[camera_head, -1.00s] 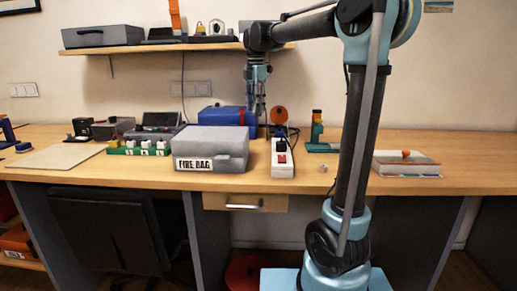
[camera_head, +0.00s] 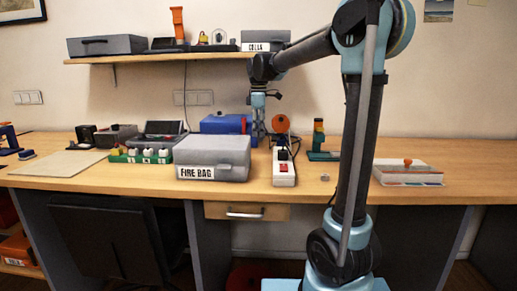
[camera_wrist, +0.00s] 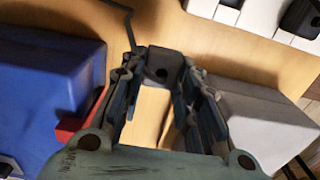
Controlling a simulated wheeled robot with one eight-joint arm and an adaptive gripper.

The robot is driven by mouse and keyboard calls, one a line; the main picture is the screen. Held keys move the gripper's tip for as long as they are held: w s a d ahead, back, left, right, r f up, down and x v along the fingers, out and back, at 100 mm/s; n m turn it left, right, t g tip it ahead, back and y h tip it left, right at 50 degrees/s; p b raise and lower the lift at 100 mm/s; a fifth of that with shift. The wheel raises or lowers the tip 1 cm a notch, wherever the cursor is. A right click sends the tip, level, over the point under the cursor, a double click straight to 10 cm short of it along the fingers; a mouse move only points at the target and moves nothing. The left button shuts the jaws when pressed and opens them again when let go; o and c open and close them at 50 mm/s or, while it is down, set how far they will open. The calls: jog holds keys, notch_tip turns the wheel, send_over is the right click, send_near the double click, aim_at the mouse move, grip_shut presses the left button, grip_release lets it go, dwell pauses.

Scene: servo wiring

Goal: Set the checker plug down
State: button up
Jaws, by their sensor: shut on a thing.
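My gripper (camera_wrist: 160,80) is shut on a dark, block-shaped plug (camera_wrist: 163,64), which sits between the fingertips in the wrist view. A thin dark cable runs up and left beside it. In the head view my gripper (camera_head: 259,135) is low over the desk, behind the grey box and left of the white power strip (camera_head: 284,180). The held plug is too small to make out there. I cannot tell whether it touches the desk. Another black plug (camera_head: 283,155) sits on the strip.
A grey "FIRE BAG" box (camera_head: 212,155) stands close in front of my gripper. A blue case (camera_head: 222,124) is on its other side, also seen in the wrist view (camera_wrist: 45,85). Bare wood (camera_wrist: 215,45) shows between them and the strip. The desk's right part is mostly clear.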

aim_at(259, 140)
jog(key=shift+f, duration=3.05)
jog(key=o, duration=1)
jog(key=shift+f, duration=0.1)
jog(key=shift+o, duration=0.2)
notch_tip(259, 140, up, 12)
jog(key=shift+r, duration=0.1)
jog(key=shift+s, duration=0.1)
